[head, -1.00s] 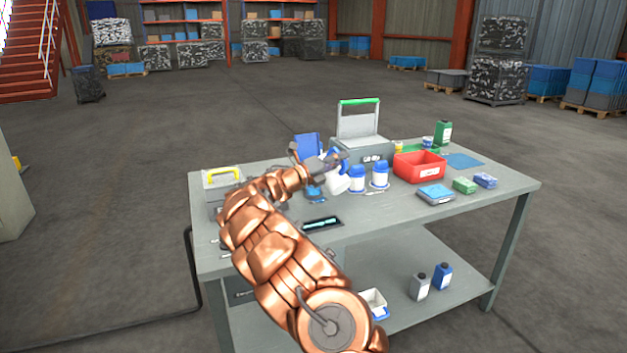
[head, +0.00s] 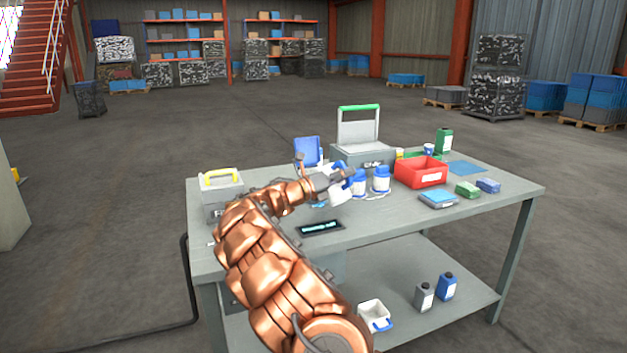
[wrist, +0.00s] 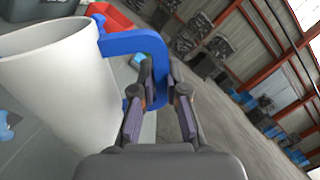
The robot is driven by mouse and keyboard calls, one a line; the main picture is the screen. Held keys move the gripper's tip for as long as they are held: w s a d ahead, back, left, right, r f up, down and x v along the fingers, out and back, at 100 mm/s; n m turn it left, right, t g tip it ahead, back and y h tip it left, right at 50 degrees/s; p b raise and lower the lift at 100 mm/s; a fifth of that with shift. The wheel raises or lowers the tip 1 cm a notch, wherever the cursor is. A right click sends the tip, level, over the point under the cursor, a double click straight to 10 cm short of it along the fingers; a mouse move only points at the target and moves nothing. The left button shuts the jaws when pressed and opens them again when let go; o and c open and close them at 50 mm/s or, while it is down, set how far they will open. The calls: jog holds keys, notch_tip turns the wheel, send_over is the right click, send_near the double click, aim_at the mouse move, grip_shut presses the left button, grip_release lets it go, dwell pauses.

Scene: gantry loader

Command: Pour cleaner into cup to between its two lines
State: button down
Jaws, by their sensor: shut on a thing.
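A white jug (head: 341,195) with a blue handle hangs from my gripper (head: 340,176) above the middle of the table. In the wrist view the jug (wrist: 68,82) fills the left side, and its blue handle (wrist: 150,50) passes between the fingers of my gripper (wrist: 160,85), which is shut on it. The jug looks tilted in the head view. Its contents are not visible. Two white bottles with blue tops stand just right of the jug, a nearer one (head: 358,186) and one beside it (head: 381,182). I cannot make out a cup with two lines.
The table (head: 400,222) also holds a red bin (head: 421,172), a grey case with a green handle (head: 362,154), a yellow-handled box (head: 221,196), a dark display (head: 321,228) and a green bottle (head: 443,141).

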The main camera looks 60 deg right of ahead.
jog(key=shift+f, duration=0.1)
dwell(0.3)
jog(key=shift+s+a+f+m+b, duration=0.1)
jog(key=shift+s+f+m+b, duration=0.2)
jog(key=shift+f+m, duration=0.2)
jog(key=shift+s+a+f+m+b, duration=0.1)
jog(key=shift+s+f+m+b, duration=0.2)
jog(key=shift+f+m, duration=0.15)
jog(key=s+f+m+b, duration=0.1)
jog(key=s+a+f+m+y+b, duration=0.1)
jog(key=s+m, duration=0.1)
jog(key=s+f+m+b, duration=0.1)
jog(key=m, duration=0.1)
jog(key=shift+s+a+f+m+y+b, duration=0.15)
jog(key=shift+f+m+y+b, duration=0.1)
jog(key=shift+f+y+b, duration=0.05)
jog(key=shift+s+a+f+m+b, duration=0.15)
jog(key=shift+s+m+b, duration=0.25)
jog(key=shift+m, duration=0.4)
jog(key=shift+s+m, duration=0.1)
jog(key=shift+m, duration=0.2)
